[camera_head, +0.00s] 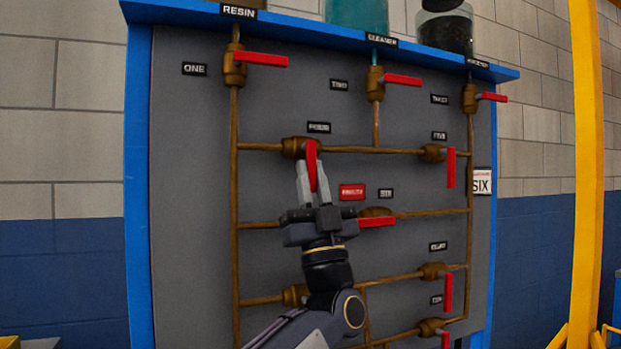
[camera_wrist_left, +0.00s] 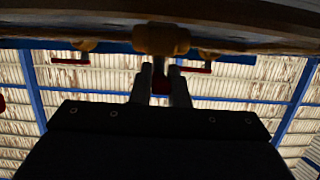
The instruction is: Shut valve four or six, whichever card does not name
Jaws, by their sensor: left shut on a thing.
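A white card (camera_head: 481,181) at the panel's right edge reads SIX. Valve four (camera_head: 295,147) is a brass body on a horizontal pipe under a small black label. Its red handle (camera_head: 311,160) points down, across the pipe. My left gripper (camera_head: 312,182) is shut on this handle, with its fingers pointing up. In the left wrist view the fingers (camera_wrist_left: 160,84) hold a red handle below a brass valve body (camera_wrist_left: 161,39). Valve six (camera_head: 376,212) is lower right; its red handle (camera_head: 377,222) lies along its pipe. My right gripper is not in view.
The grey panel (camera_head: 190,180) carries several other brass valves. Valve five's handle (camera_head: 451,168) hangs down close to the right. A small red label (camera_head: 352,192) sits just right of my gripper. Containers stand on the blue top shelf (camera_head: 300,25). A yellow post (camera_head: 587,150) rises at far right.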

